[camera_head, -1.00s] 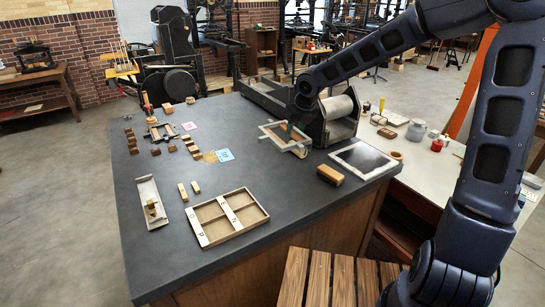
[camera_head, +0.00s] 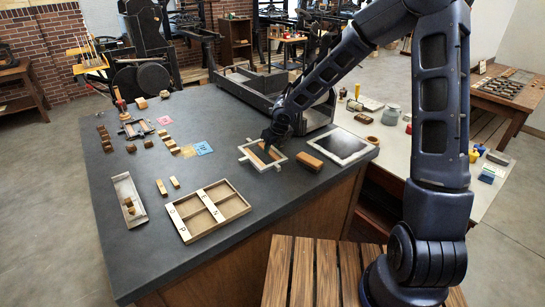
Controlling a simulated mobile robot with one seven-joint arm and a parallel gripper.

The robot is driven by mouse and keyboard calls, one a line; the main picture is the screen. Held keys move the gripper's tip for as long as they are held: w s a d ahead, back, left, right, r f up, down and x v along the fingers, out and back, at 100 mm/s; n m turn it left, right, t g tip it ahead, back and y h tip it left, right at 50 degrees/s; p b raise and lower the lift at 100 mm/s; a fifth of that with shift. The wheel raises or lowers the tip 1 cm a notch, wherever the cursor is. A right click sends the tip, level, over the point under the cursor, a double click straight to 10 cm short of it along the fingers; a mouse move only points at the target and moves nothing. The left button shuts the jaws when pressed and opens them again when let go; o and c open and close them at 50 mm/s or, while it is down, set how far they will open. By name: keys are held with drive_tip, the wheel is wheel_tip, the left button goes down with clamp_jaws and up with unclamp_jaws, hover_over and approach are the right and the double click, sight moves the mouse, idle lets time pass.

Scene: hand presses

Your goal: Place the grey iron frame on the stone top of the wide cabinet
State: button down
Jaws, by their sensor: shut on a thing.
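The grey iron frame (camera_head: 246,153) is a light grey rectangle with a brownish inside and short projecting ends. It lies level at the right part of the dark stone top (camera_head: 240,118) of the wide cabinet (camera_head: 300,222). It looks to be on the stone or very close above it; contact is too small to tell. My gripper (camera_head: 270,145) is shut on the frame at its far right side, pointing down, and covers part of that rim.
A divided wooden tray (camera_head: 208,209) is at the front. A long metal tray (camera_head: 128,198) is at left. Bare stone lies left of the frame.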

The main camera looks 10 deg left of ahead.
sight(273, 153)
drive_tip(key=shift+f, duration=2.2)
drive_tip(key=c, duration=0.9)
unclamp_jaws()
drive_tip(key=shift+v, duration=6)
